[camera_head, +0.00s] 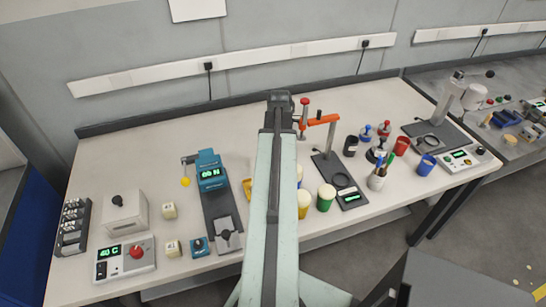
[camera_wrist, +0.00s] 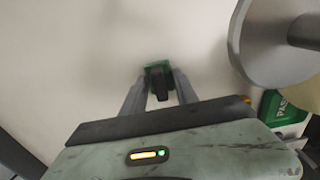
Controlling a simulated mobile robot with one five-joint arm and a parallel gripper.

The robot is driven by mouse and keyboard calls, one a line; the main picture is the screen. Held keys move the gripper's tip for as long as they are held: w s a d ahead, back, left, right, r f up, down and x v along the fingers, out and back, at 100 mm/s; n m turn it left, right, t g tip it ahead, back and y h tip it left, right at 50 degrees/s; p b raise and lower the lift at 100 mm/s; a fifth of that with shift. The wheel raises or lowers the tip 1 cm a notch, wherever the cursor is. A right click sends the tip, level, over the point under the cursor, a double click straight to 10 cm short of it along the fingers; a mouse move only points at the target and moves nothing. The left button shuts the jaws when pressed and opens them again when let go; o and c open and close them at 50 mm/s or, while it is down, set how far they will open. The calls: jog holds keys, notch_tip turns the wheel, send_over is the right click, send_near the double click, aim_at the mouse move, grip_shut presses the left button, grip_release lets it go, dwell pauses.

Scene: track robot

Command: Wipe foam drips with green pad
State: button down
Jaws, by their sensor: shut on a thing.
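In the wrist view my gripper (camera_wrist: 159,88) points at a pale surface, its two grey fingers on either side of a small green block with a black part, which looks like the green pad (camera_wrist: 156,66). The fingers are shut on it. I cannot tell whether the pad touches the surface. In the head view my arm covers the middle of the white table (camera_head: 130,165), and gripper and pad are hidden. I can make out no foam drips in either view; white foam would be hard to tell from the pale tabletop.
The wrist view shows a grey disc (camera_wrist: 252,50) and a green "PASS" piece (camera_wrist: 288,108) at right. In the head view a teal tester (camera_head: 214,190) stands left of my arm.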

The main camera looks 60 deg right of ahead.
jog(key=shift+s+d+f, duration=0.1)
jog(key=shift+s+d, duration=0.35)
jog(key=shift+s, duration=0.05)
jog(key=shift+d+r+p, duration=0.1)
jog(key=shift+r+p, duration=0.3)
jog(key=shift+p, duration=0.05)
notch_tip(320, 180, up, 5)
jog(key=p, duration=0.5)
jog(key=shift+w+r, duration=0.1)
notch_tip(320, 180, up, 3)
jog(key=p, duration=0.3)
jog(key=shift+r, duration=0.15)
